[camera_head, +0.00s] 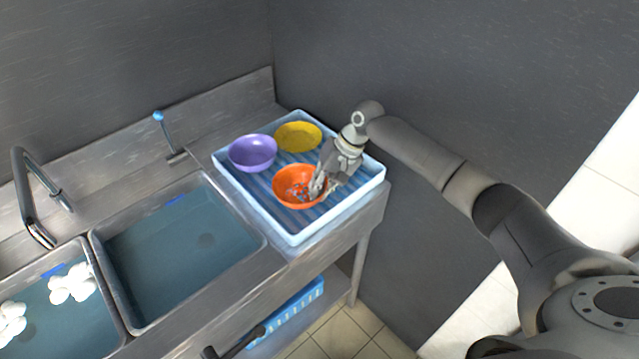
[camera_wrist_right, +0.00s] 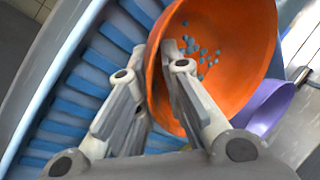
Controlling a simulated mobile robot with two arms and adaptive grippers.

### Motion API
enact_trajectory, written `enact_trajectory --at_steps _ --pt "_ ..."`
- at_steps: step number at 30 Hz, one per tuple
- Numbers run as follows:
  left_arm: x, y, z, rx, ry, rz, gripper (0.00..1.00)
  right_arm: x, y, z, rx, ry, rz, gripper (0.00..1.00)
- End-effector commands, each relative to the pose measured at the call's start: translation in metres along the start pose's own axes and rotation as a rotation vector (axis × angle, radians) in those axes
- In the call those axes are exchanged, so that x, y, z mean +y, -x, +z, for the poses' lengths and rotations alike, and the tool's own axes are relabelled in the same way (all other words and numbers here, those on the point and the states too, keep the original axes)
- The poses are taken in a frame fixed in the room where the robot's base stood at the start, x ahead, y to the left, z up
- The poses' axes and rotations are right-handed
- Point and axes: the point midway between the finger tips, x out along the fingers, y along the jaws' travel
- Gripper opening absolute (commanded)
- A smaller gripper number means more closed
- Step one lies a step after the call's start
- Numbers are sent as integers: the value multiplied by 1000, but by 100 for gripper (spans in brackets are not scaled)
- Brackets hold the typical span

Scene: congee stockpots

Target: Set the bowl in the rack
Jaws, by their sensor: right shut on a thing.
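The orange bowl (camera_head: 287,201) is at the front of the blue-slatted rack (camera_head: 232,184) with pale raised sides, on the counter's right end. My right gripper (camera_head: 318,188) is shut on its right rim. In the right wrist view the gripper (camera_wrist_right: 152,62) has one finger inside the orange bowl (camera_wrist_right: 245,50) and one outside. The bowl looks tilted there, with small blue-grey specks inside. Whether its base touches the slats (camera_wrist_right: 95,72) is hidden. My left gripper is not in view.
A purple bowl (camera_head: 253,152) and a yellow bowl (camera_head: 298,136) occupy the rack's back part. Left of the rack are a water-filled sink (camera_head: 180,245), a blue-tipped lever (camera_head: 167,130) and a faucet (camera_head: 30,195). A blue crate (camera_head: 290,315) sits on the shelf below.

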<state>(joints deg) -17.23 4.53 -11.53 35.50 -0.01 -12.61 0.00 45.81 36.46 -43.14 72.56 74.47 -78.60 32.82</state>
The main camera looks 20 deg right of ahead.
Motion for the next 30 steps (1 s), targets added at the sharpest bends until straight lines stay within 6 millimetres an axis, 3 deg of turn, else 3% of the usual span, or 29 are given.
enact_trajectory --at_steps 10,11,15,25,30 --pt "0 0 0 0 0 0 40 1 -3 0 0 0 -1 0" --pt "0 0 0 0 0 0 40 2 -3 0 0 0 0 12" --pt "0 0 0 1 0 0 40 2 -3 0 0 1 0 30" --pt "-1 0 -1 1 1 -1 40 1 -2 0 1 1 0 31" --pt "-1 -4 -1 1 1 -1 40 1 14 -1 3 1 -1 31"
